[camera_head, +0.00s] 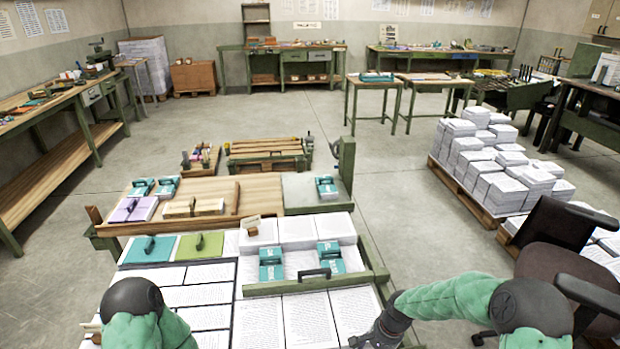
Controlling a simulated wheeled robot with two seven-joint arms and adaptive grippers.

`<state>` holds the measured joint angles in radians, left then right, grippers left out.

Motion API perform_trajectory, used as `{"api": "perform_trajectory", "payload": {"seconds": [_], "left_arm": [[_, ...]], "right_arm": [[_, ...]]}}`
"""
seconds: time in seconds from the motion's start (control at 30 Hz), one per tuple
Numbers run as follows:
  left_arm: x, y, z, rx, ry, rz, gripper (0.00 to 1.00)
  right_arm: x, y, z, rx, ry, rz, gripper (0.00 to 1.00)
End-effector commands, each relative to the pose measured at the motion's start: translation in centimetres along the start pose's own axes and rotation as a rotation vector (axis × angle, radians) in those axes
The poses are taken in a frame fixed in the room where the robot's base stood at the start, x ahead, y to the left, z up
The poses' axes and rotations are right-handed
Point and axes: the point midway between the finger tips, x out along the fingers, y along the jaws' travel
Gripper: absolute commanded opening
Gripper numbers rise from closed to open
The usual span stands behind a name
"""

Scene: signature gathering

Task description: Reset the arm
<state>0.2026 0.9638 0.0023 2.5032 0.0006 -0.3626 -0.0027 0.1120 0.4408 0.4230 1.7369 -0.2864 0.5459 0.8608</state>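My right arm (455,298) comes in from the lower right, its green sleeve bent toward the table's front. Its dark gripper (368,339) is at the bottom edge, over or beside the front right printed sheets (355,312). Its fingertips are cut off or too small to read. My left arm (140,312) shows only as a green, dark-capped part at the lower left; its gripper is out of view. The work table holds stacks of printed sheets, teal blocks (330,256) and a green bar with a black handle (305,282).
Teal (150,250) and green (200,246) boards with handles lie on the table's left. A dark office chair (565,262) stands close on the right, near my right arm. Paper stacks on a pallet (480,160) are behind it. Floor left of the table is clear.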

Motion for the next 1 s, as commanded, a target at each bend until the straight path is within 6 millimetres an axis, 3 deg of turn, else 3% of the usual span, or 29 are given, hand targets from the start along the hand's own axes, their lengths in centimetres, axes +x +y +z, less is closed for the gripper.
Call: {"api": "perform_trajectory", "payload": {"seconds": [0.1, 0.3, 0.5, 0.63, 0.9, 0.97, 1.0], "left_arm": [[0.0, 0.0, 0.0, 0.000, 0.000, 0.000, 0.49], [0.0, 0.0, 0.0, 0.000, 0.000, 0.000, 0.49], [0.0, 0.0, 0.0, 0.000, 0.000, 0.000, 0.49], [0.0, 0.0, 0.0, 0.000, 0.000, 0.000, 0.49], [0.0, 0.0, 0.0, 0.000, 0.000, 0.000, 0.49], [0.0, 0.0, 0.0, 0.000, 0.000, 0.000, 0.39], [0.0, 0.0, 0.0, 0.000, 0.000, 0.000, 0.39]], "right_arm": [[4.5, 1.1, 3.7, -0.108, -0.049, -0.041, 0.60], [10.7, 4.0, 10.8, -0.303, -0.075, -0.122, 0.60], [13.4, 7.4, 16.1, -0.449, -0.054, -0.146, 0.60], [13.9, 8.7, 17.8, -0.502, -0.038, -0.145, 0.60], [14.0, 9.2, 18.3, -0.525, -0.029, -0.144, 0.60], [14.0, 9.1, 18.2, -0.525, -0.029, -0.144, 0.46], [14.0, 9.1, 18.2, -0.525, -0.030, -0.144, 0.39]]}}
